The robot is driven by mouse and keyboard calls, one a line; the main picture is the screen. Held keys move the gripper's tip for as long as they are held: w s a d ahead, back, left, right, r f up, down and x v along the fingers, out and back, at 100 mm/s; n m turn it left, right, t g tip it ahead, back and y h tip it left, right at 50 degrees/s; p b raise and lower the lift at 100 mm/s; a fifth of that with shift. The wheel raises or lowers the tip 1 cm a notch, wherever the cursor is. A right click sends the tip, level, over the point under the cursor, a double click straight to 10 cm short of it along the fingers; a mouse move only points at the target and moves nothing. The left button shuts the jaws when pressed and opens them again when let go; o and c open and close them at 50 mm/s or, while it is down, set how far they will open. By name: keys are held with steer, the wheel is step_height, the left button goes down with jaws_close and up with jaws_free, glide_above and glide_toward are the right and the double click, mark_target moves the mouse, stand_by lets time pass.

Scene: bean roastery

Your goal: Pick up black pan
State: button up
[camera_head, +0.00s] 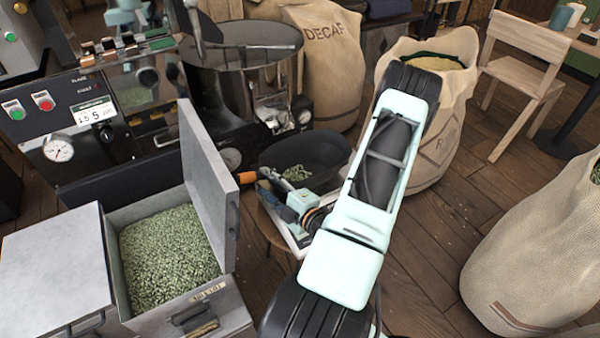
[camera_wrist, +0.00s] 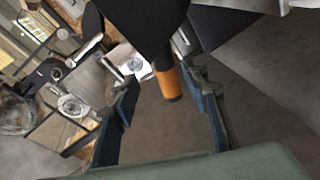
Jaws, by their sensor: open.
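The black pan (camera_head: 325,148) sits at the middle of the head view, with some green beans in it. Its orange handle (camera_head: 247,177) points left. My gripper (camera_head: 270,188) is at the pan's near side, close to the handle. In the wrist view the orange handle end (camera_wrist: 168,85) shows between the two open fingers of my gripper (camera_wrist: 162,92), with visible gaps on both sides. The dark pan body (camera_wrist: 145,25) fills the top middle there. My arm hides part of the area right of the pan in the head view.
A small round table (camera_head: 272,232) stands under the pan. A metal bin of green beans (camera_head: 165,255) with a raised lid (camera_head: 205,165) is close on the left. The roaster (camera_head: 240,85) stands behind. Sacks (camera_head: 325,60) stand behind and right (camera_head: 540,240). Wooden floor (camera_head: 440,235) is free at right.

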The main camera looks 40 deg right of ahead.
mark_target(258, 178)
steer(key=w, duration=0.2)
steer(key=w+f+b, duration=0.1)
steer(key=w, duration=0.3)
steer(key=shift+w+d+f, duration=0.1)
steer(key=shift+w+f, duration=0.05)
steer(key=shift+f, duration=0.2)
steer(key=shift+c, duration=0.4)
jaws_close()
steer(key=shift+r, duration=0.1)
